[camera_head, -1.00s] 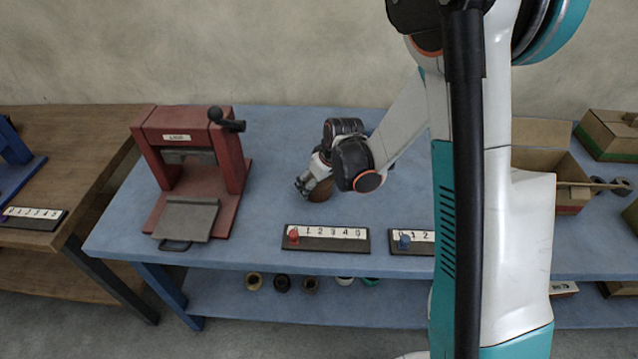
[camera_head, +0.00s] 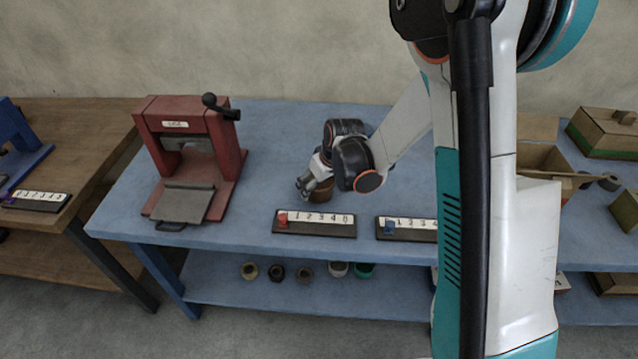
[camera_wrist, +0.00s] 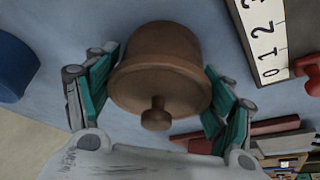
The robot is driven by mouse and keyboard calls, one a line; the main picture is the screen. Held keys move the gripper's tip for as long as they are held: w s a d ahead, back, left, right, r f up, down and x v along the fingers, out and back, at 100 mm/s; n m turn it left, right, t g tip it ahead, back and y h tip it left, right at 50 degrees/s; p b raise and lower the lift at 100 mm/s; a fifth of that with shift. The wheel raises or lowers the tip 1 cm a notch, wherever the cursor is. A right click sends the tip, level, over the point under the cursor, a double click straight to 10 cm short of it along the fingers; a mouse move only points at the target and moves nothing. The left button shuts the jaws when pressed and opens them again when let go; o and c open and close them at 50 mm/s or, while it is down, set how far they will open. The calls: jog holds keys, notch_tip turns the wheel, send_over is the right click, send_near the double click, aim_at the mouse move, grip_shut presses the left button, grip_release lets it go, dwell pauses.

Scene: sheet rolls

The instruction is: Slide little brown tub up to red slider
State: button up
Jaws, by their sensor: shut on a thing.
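The little brown tub (camera_head: 321,194) stands on the blue table, just behind the red slider's number strip. In the wrist view the tub (camera_wrist: 160,68) is round with a knob toward the camera. My gripper (camera_head: 304,187) has its teal-padded fingers on both sides of the tub, shut on it; the gripper also shows in the wrist view (camera_wrist: 166,80). The red slider (camera_head: 283,217) sits at the left, low-number end of its dark strip (camera_head: 314,231). In the wrist view the red slider (camera_wrist: 309,68) is at the right edge, apart from the tub.
A red press (camera_head: 190,150) stands left on the blue table (camera_head: 270,130). A second strip with a blue slider (camera_head: 389,227) lies to the right. Several small tubs stand on the lower shelf (camera_head: 220,290). A cardboard box (camera_head: 545,165) is at right. Table behind the tub is clear.

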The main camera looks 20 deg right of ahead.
jog(key=o, duration=1.2)
jog(key=shift+c, duration=0.2)
jog(key=v, duration=1.2)
jog(key=shift+w, duration=0.1)
jog(key=s+r+m+t, duration=0.1)
jog(key=s+r, duration=0.4)
jog(key=s, duration=0.6)
jog(key=s+r+m+t+h, duration=0.1)
jog(key=s+r+m, duration=0.2)
jog(key=s, duration=0.8)
notch_tip(320, 180, up, 3)
jog(key=shift+s+d+f+t+h, duration=0.1)
jog(key=shift+s+d+t+h, duration=0.1)
jog(key=shift+d+t+h, duration=0.15)
